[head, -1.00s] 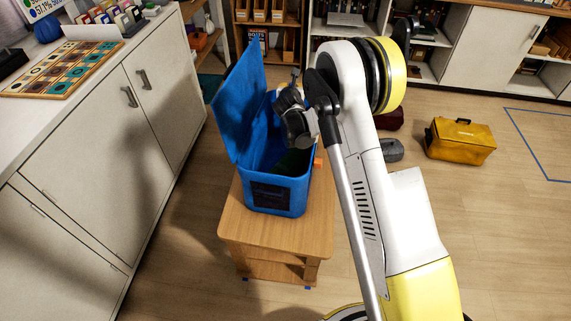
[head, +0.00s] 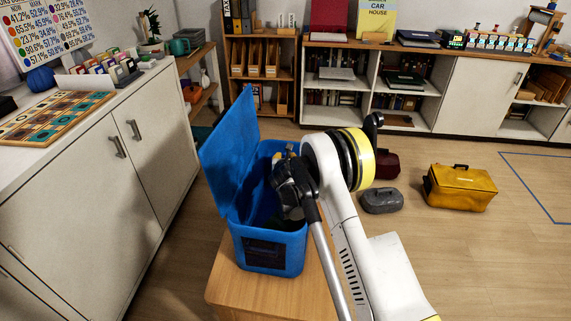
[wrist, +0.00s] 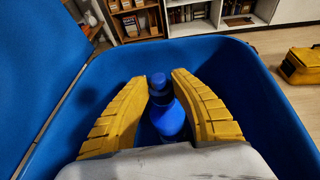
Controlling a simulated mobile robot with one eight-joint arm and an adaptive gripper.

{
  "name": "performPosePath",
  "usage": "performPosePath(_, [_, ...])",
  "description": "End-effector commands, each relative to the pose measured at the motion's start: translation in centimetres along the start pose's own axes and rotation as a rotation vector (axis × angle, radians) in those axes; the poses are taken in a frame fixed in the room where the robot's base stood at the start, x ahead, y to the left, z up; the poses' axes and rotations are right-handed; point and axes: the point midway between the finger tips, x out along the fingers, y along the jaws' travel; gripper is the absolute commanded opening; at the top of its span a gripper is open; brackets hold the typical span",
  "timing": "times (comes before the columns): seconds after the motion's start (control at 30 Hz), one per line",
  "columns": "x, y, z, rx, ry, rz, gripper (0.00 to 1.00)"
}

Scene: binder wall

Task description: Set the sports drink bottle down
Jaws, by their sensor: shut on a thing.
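The sports drink bottle (wrist: 167,118) shows in the wrist view as a blue bottle with a dark blue cap, roughly upright between my two yellow fingers. My gripper (wrist: 159,84) is shut on it. Both are inside the walls of an open blue cooler box (head: 268,256). The bottle's lower part and the spot beneath it are hidden, so I cannot tell whether it touches the box floor. In the head view my wrist reaches into the box opening, and the bottle and fingertips are hidden there.
The box's blue lid (head: 232,150) stands open on the left. The box rests on a small wooden stand (head: 235,292). A white cabinet (head: 90,200) is close on the left. A grey case (head: 381,201) and a yellow bag (head: 461,188) lie on the floor to the right.

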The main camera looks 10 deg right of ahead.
Motion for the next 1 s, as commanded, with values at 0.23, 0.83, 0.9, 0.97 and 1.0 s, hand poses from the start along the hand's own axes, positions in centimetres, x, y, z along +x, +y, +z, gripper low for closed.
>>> performPosePath(0.23, [0.3,0.0,-0.8,0.0,-0.001,0.0,0.0])
performPosePath(0.83, [0.3,0.0,-0.8,0.0,0.0,0.0,0.47])
performPosePath(0.9, [-0.4,0.0,-0.7,0.0,0.0,0.0,0.47])
performPosePath(0.97, [-1.3,0.0,-0.6,0.0,0.0,0.001,0.47])
performPosePath(1.0, [-2.1,0.0,-0.5,0.0,0.0,0.001,0.47])
